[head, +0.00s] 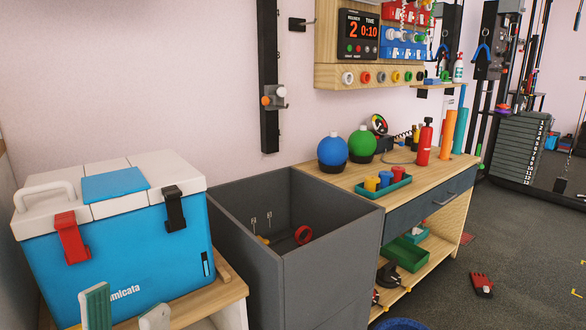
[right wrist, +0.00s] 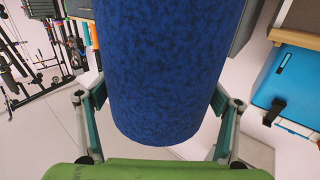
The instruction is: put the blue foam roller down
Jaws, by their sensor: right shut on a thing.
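The blue foam roller (right wrist: 165,70) is a speckled dark-blue cylinder in the right wrist view, running from the top edge to the lower middle. My right gripper (right wrist: 160,103) has a finger on each side of it and is shut on it. The roller's far end is out of frame. In the head view a blue curved edge (head: 398,324) shows at the bottom; I cannot tell if it is the roller. My left gripper (head: 125,312) is at the lower left of the head view, fingers apart and empty, in front of the cooler.
A blue and white cooler (head: 130,235) stands on a wooden stand at left. A grey open bin (head: 240,240) is beside it. A wooden bench (head: 345,175) holds two kettlebell-like balls, a green tray and bottles. Dark floor (head: 530,240) is open at right.

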